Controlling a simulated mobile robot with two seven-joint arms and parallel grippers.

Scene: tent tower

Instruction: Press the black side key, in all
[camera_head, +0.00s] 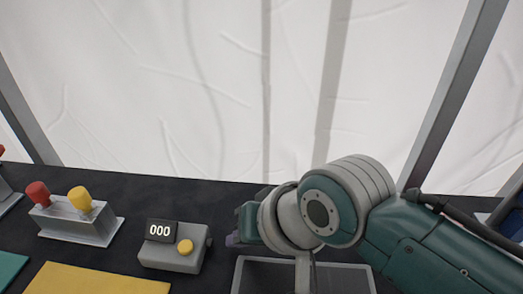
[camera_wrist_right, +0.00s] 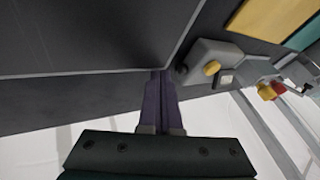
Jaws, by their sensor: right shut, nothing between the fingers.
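A grey counter box (camera_head: 175,255) stands on the dark table in the head view, with a display reading 000 and a yellow button (camera_head: 185,247) on top. The black side key (camera_head: 209,240) is on its right side. My right gripper (camera_head: 232,240) is just right of the box, its fingers pointing left toward the key, with a small gap. In the right wrist view the fingers (camera_wrist_right: 160,80) are together and empty, beside the box (camera_wrist_right: 215,58) and its side key (camera_wrist_right: 181,69). My left gripper is not in view.
A grey tray (camera_head: 345,278) lies under my right arm. A grey box with red and yellow knobs (camera_head: 76,222) stands to the left. A yellow mat (camera_head: 95,280) and a teal mat (camera_head: 10,268) lie in front. White tent walls rise behind the table.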

